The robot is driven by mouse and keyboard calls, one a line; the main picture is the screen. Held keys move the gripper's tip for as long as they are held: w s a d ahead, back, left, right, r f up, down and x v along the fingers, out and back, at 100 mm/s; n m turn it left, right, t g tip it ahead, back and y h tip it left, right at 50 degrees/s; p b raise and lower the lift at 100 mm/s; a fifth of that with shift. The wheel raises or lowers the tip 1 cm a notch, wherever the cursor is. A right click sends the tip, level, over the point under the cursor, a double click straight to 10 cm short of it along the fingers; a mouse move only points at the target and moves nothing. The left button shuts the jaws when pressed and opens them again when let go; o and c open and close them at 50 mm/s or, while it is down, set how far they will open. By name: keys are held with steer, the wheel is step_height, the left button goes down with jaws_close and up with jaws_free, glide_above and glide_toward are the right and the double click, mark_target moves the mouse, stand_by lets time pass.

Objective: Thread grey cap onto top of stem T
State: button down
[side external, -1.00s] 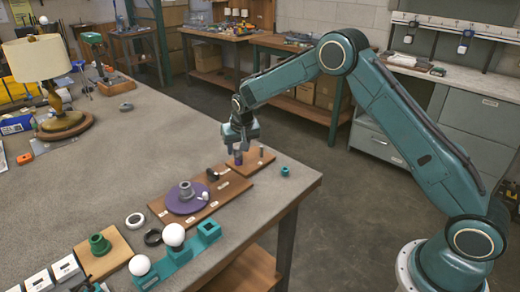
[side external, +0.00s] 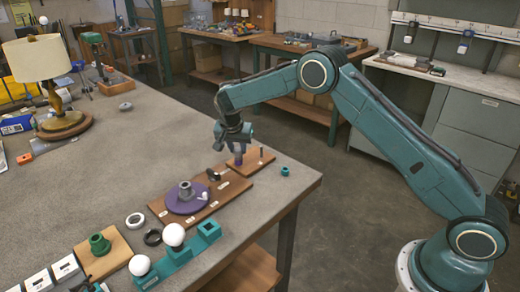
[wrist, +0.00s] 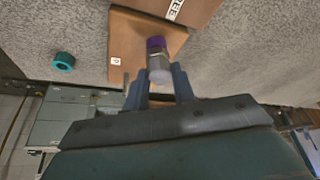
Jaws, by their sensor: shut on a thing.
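My gripper (wrist: 160,88) is shut on a grey, roundish piece (wrist: 160,74), which looks like the grey cap, held between its two fingers. A purple piece (wrist: 156,46) is directly in line with the grey piece in the wrist view, and the two appear to touch. In the side external view, my gripper (side external: 238,147) points down over the small brown board, with the purple piece (side external: 239,160) right below its fingers. A thin grey post (side external: 261,152) stands on the same board to the right. I cannot read which stem is marked T, and the threads are hidden.
The small brown board (side external: 258,164) adjoins a longer board (side external: 235,190) bearing a purple disc (side external: 187,204). A teal ring (side external: 285,171) lies near the table's right edge. White bulbs in a teal holder (side external: 178,255) stand at the front. The table's middle is clear.

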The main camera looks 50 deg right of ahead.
steer(key=shift+m, duration=0.4)
steer(key=shift+m, duration=0.3)
steer(key=c, duration=1.1)
jaws_free()
steer(key=shift+g, duration=0.3)
steer(key=shift+r, duration=0.1)
steer(key=shift+a+v, duration=0.15)
steer(key=shift+v, duration=3.25)
steer(key=shift+a+v, duration=0.1)
steer(key=shift+v, duration=3.3)
